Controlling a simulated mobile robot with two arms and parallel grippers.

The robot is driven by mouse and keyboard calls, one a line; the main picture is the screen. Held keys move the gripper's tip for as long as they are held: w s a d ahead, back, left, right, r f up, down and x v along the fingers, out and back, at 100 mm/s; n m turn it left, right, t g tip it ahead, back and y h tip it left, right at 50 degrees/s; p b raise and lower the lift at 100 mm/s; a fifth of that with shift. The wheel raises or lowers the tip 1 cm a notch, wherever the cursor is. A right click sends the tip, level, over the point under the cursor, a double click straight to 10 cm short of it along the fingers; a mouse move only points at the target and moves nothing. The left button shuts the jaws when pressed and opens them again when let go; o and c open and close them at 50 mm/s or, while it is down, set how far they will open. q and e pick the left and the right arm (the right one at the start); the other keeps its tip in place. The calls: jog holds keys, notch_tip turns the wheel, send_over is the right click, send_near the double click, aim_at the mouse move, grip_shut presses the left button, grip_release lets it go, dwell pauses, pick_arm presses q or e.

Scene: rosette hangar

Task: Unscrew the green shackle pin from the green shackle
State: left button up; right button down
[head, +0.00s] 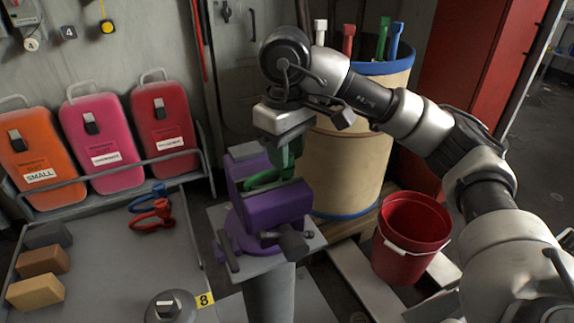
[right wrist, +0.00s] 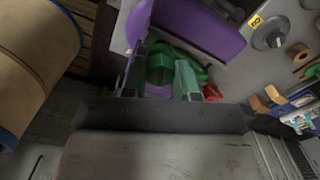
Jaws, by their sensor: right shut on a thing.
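The green shackle (head: 268,178) sits in the jaws of a purple vise (head: 275,208); its loop shows at the top, and it also shows in the right wrist view (right wrist: 180,58). My right gripper (head: 288,142) comes down from above, directly over the vise. It is shut on the green shackle pin (head: 290,157), seen as a green upright piece at the shackle's right side. The fingers and wrist hide much of the pin, and I cannot tell how far it sits in the shackle. My left gripper is not in view.
A blue-rimmed drum (head: 345,170) with several coloured long-handled pieces stands behind the vise. A red bucket (head: 410,235) is at right. Blue and red shackles (head: 152,217) and several blocks (head: 42,262) lie on the grey table (head: 110,285) at left.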

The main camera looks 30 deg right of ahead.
jog(key=n, duration=0.2)
jog(key=shift+n, duration=0.3)
jog(key=c, duration=0.8)
grip_release()
notch_tip(320, 180, up, 4)
jog(key=p, duration=0.3)
jog(key=shift+r+p, duration=0.1)
jog(key=shift+p, duration=0.25)
